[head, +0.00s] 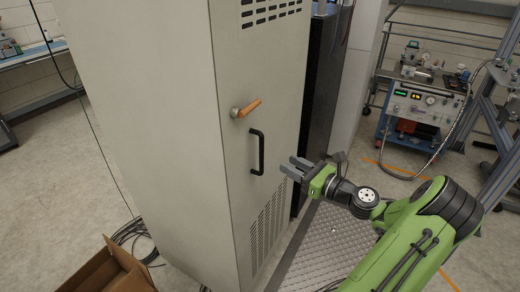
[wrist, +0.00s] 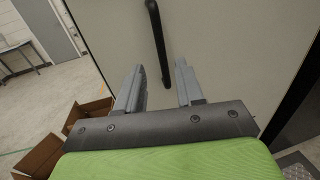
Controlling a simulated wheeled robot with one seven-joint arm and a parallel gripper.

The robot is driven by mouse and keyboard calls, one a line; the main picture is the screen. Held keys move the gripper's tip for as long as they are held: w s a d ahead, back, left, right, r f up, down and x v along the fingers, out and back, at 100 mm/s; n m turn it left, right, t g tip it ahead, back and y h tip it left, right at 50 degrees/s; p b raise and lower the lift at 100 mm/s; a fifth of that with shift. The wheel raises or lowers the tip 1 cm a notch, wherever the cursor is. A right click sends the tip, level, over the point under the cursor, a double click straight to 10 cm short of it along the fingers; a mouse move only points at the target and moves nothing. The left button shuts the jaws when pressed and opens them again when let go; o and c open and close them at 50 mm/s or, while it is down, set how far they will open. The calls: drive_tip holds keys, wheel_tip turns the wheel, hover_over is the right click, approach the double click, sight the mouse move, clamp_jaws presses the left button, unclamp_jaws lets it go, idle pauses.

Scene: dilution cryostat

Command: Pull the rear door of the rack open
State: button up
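The rack is a tall light-grey cabinet, and its rear door (head: 235,150) appears flush with the frame. The door has an orange lever (head: 248,107), pointing to the right and slightly up, and a black vertical bar handle (head: 257,152) below it. My gripper (head: 290,168) is open and empty, just right of the handle's lower end in the head view. In the wrist view the handle (wrist: 158,45) shows ahead, with its lower end between the lines of my two fingers (wrist: 158,85). I see no contact between fingers and handle.
An open cardboard box (head: 108,270) lies on the floor at the lower left, near black cables (head: 130,235). A perforated metal plate (head: 330,245) lies on the floor right of the rack. A wheeled instrument cart (head: 425,105) stands at the back right.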

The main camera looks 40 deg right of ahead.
hover_over(261, 171)
drive_tip(key=shift+w+d+f+b, duration=0.1)
drive_tip(key=shift+w+d+b, duration=0.2)
drive_tip(key=shift+b, duration=0.15)
drive_tip(key=shift+c, duration=0.3)
clamp_jaws()
